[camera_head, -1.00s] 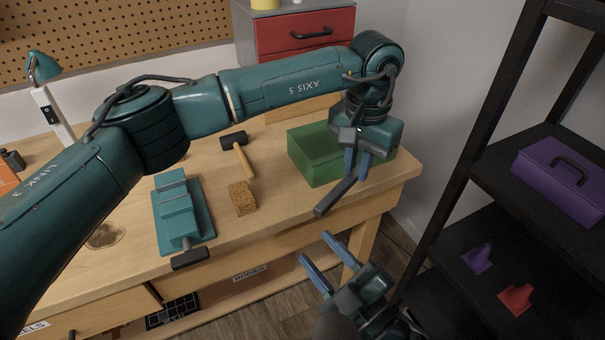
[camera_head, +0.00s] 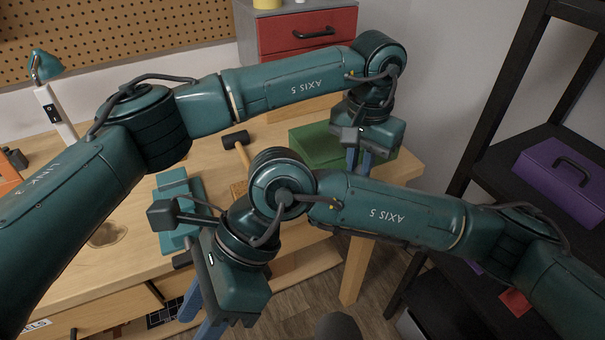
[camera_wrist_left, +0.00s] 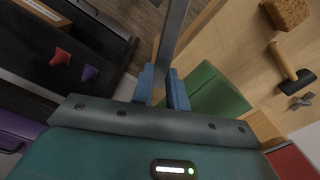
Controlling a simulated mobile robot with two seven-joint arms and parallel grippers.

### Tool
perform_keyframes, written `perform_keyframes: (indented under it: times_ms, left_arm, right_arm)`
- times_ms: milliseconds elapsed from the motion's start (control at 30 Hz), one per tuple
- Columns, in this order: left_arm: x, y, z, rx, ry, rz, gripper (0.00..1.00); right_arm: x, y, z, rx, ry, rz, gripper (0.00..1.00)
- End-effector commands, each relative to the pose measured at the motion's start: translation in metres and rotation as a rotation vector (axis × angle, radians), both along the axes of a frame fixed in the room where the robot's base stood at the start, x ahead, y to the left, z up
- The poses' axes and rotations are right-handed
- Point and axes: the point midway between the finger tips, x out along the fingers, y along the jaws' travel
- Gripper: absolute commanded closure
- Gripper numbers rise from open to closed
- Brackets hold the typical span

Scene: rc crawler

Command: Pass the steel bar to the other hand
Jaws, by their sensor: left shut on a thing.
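My left gripper (camera_head: 359,160) is shut on the steel bar, in front of the green box at the bench's right end. In the left wrist view the dark grey bar (camera_wrist_left: 172,35) sits between the blue fingers (camera_wrist_left: 162,88) and extends away past the bench edge. In the head view my right arm hides the bar. My right gripper (camera_head: 200,315) is at the lower left, in front of the bench, with its blue fingers apart and nothing seen between them. It is well apart from the bar.
The green box (camera_head: 315,145) stands near my left gripper. A teal vise (camera_head: 173,190), partly covered, and a mallet (camera_head: 236,140) lie on the bench. A dark shelf with a purple toolbox (camera_head: 560,178) stands at the right. Floor shows in front of the bench.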

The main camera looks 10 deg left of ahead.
Motion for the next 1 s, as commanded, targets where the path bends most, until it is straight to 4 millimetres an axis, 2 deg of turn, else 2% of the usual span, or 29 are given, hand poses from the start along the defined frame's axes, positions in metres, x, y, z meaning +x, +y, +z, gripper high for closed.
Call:
perform_keyframes:
  times_ms: [33,167,267,400,500,600,733,867,1000]
  left_arm:
    - [0.000,0.000,0.000,0.000,0.000,0.000,1.00]
    - [0.000,0.000,0.000,0.000,0.000,0.000,1.00]
    - [0.000,0.000,0.000,0.000,0.000,0.000,1.00]
    - [0.000,0.000,0.000,0.000,0.000,0.000,1.00]
    - [0.000,0.000,0.000,0.000,0.000,0.000,1.00]
    - [0.000,0.000,0.000,0.000,0.000,0.000,1.00]
    - [0.000,0.000,0.000,0.000,0.000,0.000,1.00]
    - [0.000,0.000,0.000,0.000,0.000,0.000,1.00]
    - [0.000,0.000,0.000,0.000,0.000,0.000,1.00]
  right_arm:
    - [0.010,-0.006,-0.003,-0.056,-0.127,0.063,0.59]
    - [0.040,-0.027,-0.009,-0.222,-0.422,0.211,0.59]
    - [0.070,-0.045,-0.003,-0.371,-0.640,0.311,0.59]
    - [0.113,-0.070,0.020,-0.594,-0.901,0.415,0.59]
    - [0.136,-0.084,0.042,-0.736,-1.041,0.462,0.59]
    - [0.151,-0.095,0.061,-0.846,-1.134,0.489,0.59]
    - [0.161,-0.101,0.076,-0.928,-1.197,0.504,0.59]
    - [0.167,-0.106,0.076,-0.953,-1.210,0.506,0.59]
    - [0.178,-0.114,0.062,-0.952,-1.207,0.506,0.59]
